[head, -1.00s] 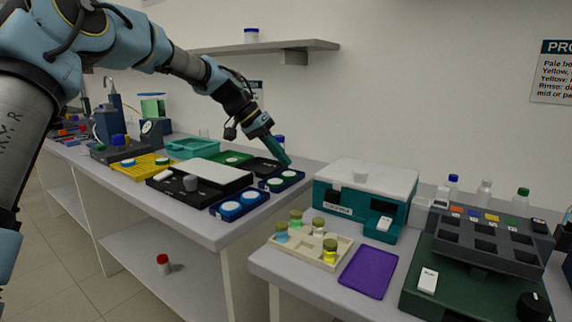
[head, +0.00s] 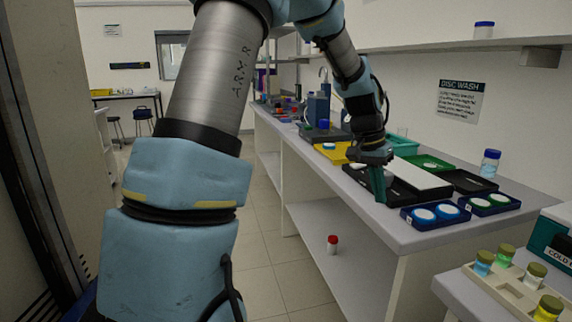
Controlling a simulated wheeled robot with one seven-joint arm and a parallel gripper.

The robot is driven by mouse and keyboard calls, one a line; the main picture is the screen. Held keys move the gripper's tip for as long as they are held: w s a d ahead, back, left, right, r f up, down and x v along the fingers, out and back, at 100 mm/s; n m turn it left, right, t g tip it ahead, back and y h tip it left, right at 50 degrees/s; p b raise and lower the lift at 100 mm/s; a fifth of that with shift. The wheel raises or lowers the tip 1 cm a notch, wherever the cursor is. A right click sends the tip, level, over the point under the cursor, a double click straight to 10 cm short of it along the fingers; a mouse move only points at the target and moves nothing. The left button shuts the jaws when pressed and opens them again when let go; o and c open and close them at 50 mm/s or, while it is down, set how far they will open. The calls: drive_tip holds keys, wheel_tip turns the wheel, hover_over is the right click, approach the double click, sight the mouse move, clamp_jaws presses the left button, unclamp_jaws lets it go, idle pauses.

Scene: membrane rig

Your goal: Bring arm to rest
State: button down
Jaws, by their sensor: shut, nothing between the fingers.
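My gripper (head: 378,188) is at the end of my arm, pointing down with its teal fingers closed and nothing held. It hangs in front of the black tray with the white plate (head: 415,176), near the front edge of the long bench (head: 398,238). My arm fills the left and middle of the head view. Part of the black tray is hidden behind the gripper.
A blue tray with white discs (head: 435,224) stands just right of the gripper, with another blue tray (head: 490,212) beyond it. A red-capped vial (head: 332,244) stands on the lower shelf. A vial rack (head: 500,287) is at the lower right. The floor (head: 280,262) left of the bench is clear.

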drive_tip(key=s+a+f+n+y, duration=0.1)
drive_tip(key=s+a+n, duration=0.2)
drive_tip(key=a, duration=0.7)
drive_tip(key=s+a+f+n+t+y, duration=0.1)
drive_tip(key=s+a, duration=0.3)
drive_tip(key=a, duration=0.6)
drive_tip(key=s+a+f+n+y, duration=0.1)
drive_tip(key=s+a+f+n, duration=0.1)
drive_tip(key=a, duration=0.7)
drive_tip(key=s+n, duration=0.1)
drive_tip(key=n, duration=0.1)
drive_tip(key=shift+s+a+f+n+t, duration=0.25)
drive_tip(key=shift+a+n+t, duration=0.05)
drive_tip(key=shift+a+t, duration=0.1)
